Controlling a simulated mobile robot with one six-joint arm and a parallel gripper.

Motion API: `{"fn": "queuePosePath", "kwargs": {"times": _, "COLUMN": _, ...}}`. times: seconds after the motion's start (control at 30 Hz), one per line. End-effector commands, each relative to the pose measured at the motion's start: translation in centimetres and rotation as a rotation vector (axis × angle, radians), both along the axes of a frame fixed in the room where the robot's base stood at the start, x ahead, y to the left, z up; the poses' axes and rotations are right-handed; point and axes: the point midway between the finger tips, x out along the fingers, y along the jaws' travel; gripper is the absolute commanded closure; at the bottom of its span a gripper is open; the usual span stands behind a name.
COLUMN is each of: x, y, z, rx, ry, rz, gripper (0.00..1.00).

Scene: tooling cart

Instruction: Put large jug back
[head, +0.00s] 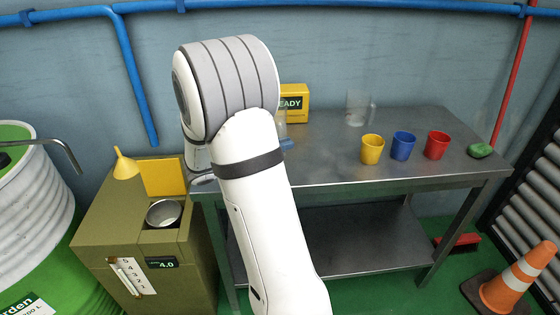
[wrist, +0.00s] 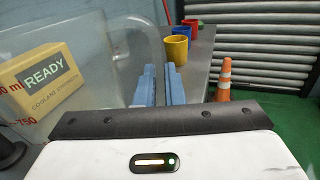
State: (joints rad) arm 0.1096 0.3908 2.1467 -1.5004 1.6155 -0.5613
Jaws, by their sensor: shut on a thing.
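The large jug is clear, with red volume marks. In the wrist view the large jug (wrist: 102,66) fills the left side, with its handle running down between my blue fingers. My gripper (wrist: 160,86) is shut on that handle. In the head view my arm hides most of the jug and gripper; only a blue fingertip of my gripper (head: 287,143) shows beside the arm, over the left part of the steel table (head: 325,160). I cannot tell whether the jug's base touches the table. A second clear jug (head: 357,108) stands at the table's back.
Yellow (head: 372,149), blue (head: 402,146) and red (head: 437,145) cups stand on the table's right half. A yellow READY box (head: 294,101) stands at the back. An olive cabinet (head: 120,220) with a funnel (head: 125,168) and round basin (head: 164,213) is at left. A cone (head: 510,276) stands right.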

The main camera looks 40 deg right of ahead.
Motion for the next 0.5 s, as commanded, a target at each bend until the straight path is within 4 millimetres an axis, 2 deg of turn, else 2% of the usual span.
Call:
{"fn": "queuePosePath", "kwargs": {"times": 0.17, "x": 0.0, "y": 0.0, "z": -1.4, "rx": -0.001, "ry": 0.002, "rz": 0.0, "gripper": 1.0}}
{"fn": "queuePosePath", "kwargs": {"times": 0.33, "x": 0.0, "y": 0.0, "z": -3.8, "rx": 0.0, "ry": 0.002, "rz": 0.0, "gripper": 1.0}}
{"fn": "queuePosePath", "kwargs": {"times": 0.5, "x": 0.0, "y": 0.0, "z": -4.2, "rx": 0.0, "ry": -0.002, "rz": 0.0, "gripper": 1.0}}
